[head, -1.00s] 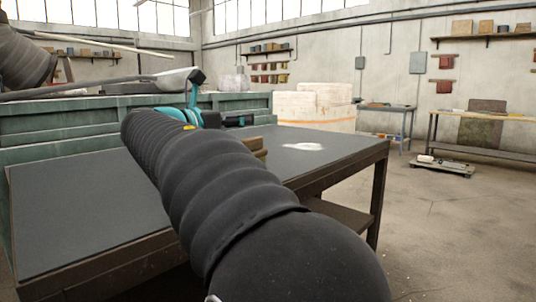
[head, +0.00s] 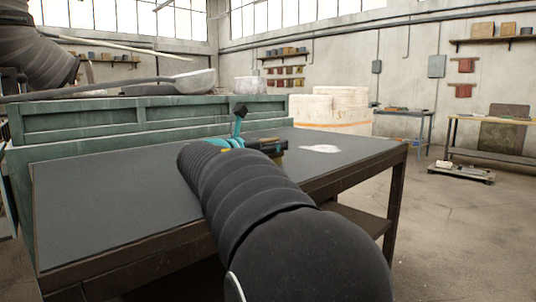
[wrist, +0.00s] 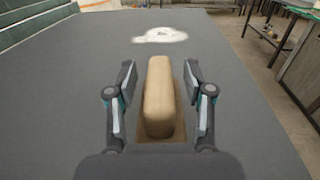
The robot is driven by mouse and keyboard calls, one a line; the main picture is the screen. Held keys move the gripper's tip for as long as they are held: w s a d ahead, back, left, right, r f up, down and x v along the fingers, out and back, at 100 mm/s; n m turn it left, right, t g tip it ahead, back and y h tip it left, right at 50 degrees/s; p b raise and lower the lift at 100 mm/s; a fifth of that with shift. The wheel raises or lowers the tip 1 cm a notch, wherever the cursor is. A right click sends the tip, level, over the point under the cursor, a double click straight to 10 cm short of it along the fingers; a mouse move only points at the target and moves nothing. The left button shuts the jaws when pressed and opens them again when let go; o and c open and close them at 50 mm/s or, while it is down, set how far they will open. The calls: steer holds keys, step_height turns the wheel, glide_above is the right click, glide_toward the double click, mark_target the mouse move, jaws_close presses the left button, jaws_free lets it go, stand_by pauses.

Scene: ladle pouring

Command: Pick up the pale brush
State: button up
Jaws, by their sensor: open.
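The pale brush (wrist: 160,92) lies on the dark table top. In the wrist view it is a long, light wooden block with a browner strip showing at its base. My gripper (wrist: 160,76) is open, with one finger on each side of the brush and a gap visible on both sides. In the head view my gripper (head: 266,147) is low over the table, and the brush is mostly hidden behind it and my arm.
A white patch (head: 319,149) lies on the table (head: 110,190) beyond the brush. A green ledge (head: 90,130) runs along the table's back left, with a long-handled ladle (head: 194,80) and a pale container (head: 250,85) on it. The table's left part is clear.

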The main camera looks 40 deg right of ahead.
steer(key=shift+w+d, duration=0.1)
steer(key=shift+d, duration=0.5)
jaws_close()
